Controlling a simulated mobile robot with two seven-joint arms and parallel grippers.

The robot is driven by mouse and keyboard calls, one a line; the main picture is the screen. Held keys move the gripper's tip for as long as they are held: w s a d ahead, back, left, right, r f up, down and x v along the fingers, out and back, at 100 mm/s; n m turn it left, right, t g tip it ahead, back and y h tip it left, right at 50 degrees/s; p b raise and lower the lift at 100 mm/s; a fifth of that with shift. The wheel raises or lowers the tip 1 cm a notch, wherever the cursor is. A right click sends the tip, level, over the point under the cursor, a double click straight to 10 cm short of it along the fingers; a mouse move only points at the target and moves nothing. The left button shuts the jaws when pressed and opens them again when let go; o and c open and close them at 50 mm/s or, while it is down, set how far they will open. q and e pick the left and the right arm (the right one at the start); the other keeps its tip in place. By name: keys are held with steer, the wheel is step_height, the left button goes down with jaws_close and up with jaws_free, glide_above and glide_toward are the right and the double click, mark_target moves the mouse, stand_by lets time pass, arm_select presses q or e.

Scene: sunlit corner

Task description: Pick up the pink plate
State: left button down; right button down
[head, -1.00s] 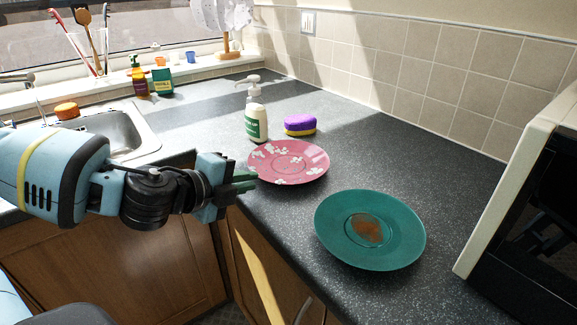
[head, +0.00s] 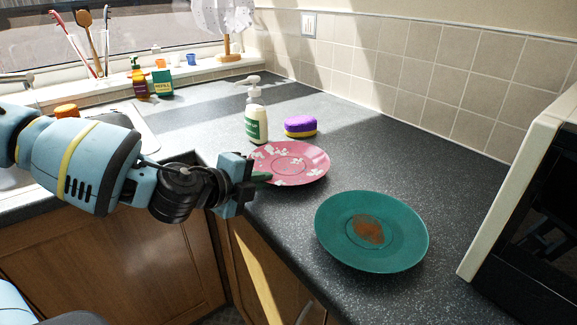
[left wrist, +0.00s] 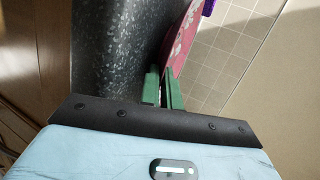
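The pink plate (head: 298,165) with white flower marks lies on the dark counter in the middle of the head view. Its rim also shows in the left wrist view (left wrist: 180,43), just past the fingertips. My left gripper (head: 262,176) is at the plate's left rim, with its green fingers pointing at the plate. In the left wrist view a narrow gap shows between the fingers (left wrist: 162,88), with the rim in line with it. I cannot tell whether the fingers touch the rim. My right gripper is out of view.
A green plate (head: 393,246) with a brown stain lies in front. A soap bottle (head: 256,122) and a purple and yellow sponge (head: 300,126) stand behind the pink plate. A microwave (head: 535,220) is at right, the sink (head: 140,128) at left. Counter right of the pink plate is clear.

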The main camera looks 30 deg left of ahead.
arm_select(q)
steer(key=shift+r, duration=0.2)
